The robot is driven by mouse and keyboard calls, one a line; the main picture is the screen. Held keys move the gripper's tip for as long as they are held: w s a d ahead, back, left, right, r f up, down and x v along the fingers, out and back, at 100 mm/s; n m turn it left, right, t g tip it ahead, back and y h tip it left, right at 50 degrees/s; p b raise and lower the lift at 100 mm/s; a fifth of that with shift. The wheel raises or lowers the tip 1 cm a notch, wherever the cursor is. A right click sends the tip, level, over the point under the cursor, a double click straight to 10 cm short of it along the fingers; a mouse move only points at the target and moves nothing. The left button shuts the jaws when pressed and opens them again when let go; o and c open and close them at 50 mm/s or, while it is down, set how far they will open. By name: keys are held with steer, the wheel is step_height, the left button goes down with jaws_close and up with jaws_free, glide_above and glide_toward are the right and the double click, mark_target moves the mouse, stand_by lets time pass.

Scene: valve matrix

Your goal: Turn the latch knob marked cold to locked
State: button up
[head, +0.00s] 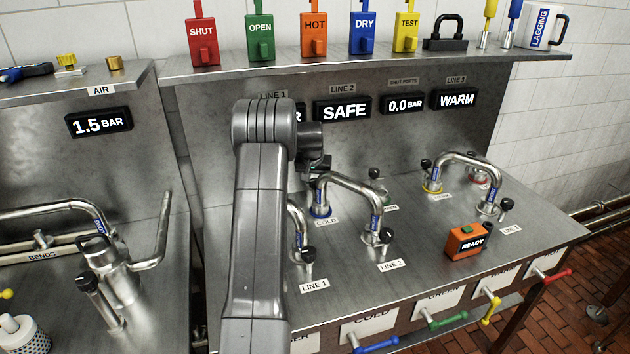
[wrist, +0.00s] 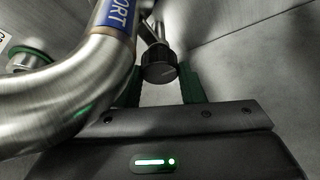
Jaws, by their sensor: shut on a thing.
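A curved metal pipe (head: 350,183) with a blue ring (head: 320,211) stands by the COLD label (head: 326,221) in the head view. My gripper (head: 320,165) is low just behind and above that blue ring, partly covered by my arm. In the wrist view a ribbed black knob (wrist: 160,68) on a metal stem sits between the two dark green fingers of my gripper (wrist: 162,88). The gripper is shut on this knob. The head view hides the held knob, and its marking cannot be read. No locked mark is visible.
The metal pipe (wrist: 75,85) with a blue band passes close at left in the wrist view. Bare worktop (head: 420,225) lies between.

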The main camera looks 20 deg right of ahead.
stand_by(0.3)
steer(key=o, duration=1)
steer(key=b+v, duration=0.2)
steer(key=v, duration=1.2)
steer(key=shift+w, duration=0.1)
steer(key=shift+f, duration=0.1)
steer(key=p+x, duration=0.2)
steer(key=x, duration=1.1)
steer(key=shift+d+f, duration=0.1)
steer(key=shift+f, duration=0.3)
